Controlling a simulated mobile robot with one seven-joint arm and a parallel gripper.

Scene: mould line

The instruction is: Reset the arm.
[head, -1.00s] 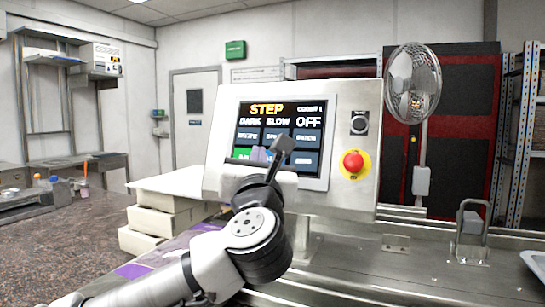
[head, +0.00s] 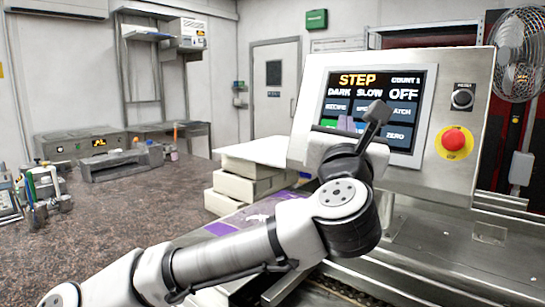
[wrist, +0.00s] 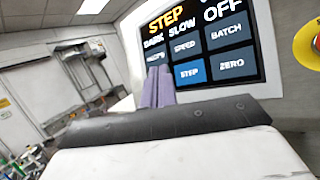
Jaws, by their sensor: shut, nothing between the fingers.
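My arm reaches up from the bottom of the head view to the control panel (head: 468,100). My gripper (head: 346,124) is in front of the lower left of the panel's screen (head: 402,78), mostly hidden behind my wrist. In the wrist view the purple fingers (wrist: 157,88) are together with nothing between them. They overlap the screen's lower left; I cannot tell if they touch it. The screen reads STEP, DARK, SLOW, OFF and COUNT 1, above rows of buttons.
A red stop button (head: 453,141) and a black knob (head: 462,98) sit right of the screen. White boxes (head: 235,183) are stacked left of the panel. A fan (head: 520,55) stands at right. A speckled counter (head: 120,215) with bare room spreads left.

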